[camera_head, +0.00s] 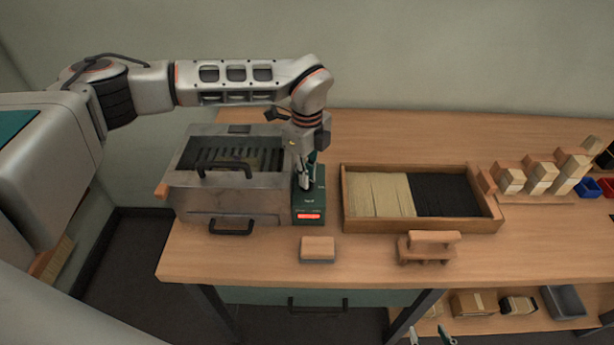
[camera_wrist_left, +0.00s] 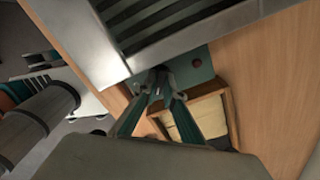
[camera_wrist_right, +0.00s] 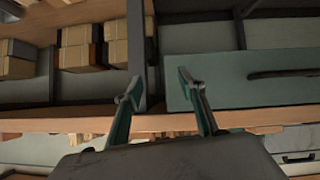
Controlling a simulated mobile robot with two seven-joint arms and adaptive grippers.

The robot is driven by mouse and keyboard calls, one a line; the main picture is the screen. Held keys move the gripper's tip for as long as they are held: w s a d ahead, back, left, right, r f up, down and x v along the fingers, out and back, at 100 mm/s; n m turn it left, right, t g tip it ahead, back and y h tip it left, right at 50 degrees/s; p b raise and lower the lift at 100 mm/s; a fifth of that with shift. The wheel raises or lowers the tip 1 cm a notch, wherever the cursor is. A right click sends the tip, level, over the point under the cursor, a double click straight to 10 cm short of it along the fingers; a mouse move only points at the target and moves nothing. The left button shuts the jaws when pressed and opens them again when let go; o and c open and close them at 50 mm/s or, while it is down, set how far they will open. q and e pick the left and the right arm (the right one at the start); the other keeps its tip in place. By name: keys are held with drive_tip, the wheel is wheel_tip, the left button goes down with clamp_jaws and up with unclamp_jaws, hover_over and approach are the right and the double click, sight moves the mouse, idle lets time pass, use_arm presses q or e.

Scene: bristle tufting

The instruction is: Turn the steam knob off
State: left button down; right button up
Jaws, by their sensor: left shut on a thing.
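The steam knob is on top of a dark green control box (camera_head: 309,208), mostly hidden by my left gripper (camera_head: 308,186). The box has a lit red display on its front and stands against the right side of a metal steamer (camera_head: 228,200) with a slotted top. My left gripper points down and is shut on the knob; its fingertips meet over the green box top (camera_wrist_left: 200,72) in the left wrist view (camera_wrist_left: 160,84). My right gripper (camera_wrist_right: 157,90) is open and empty, low in front of the bench; its fingertips show at the bottom edge of the head view (camera_head: 431,336).
Right of the control box is a wooden tray (camera_head: 350,218) of pale and black bristles. A small wooden block (camera_head: 318,249) and a wooden stand (camera_head: 428,247) lie in front. A drawer (camera_wrist_right: 245,82) is under the bench.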

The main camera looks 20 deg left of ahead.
use_arm(q)
drive_tip(key=m, duration=0.5)
drive_tip(key=shift+r+m, duration=0.1)
drive_tip(key=shift+m, duration=0.2)
drive_tip(key=m, duration=0.4)
drive_tip(key=shift+m, duration=0.4)
drive_tip(key=c, duration=2.1)
unclamp_jaws()
drive_tip(key=shift+c, duration=0.2)
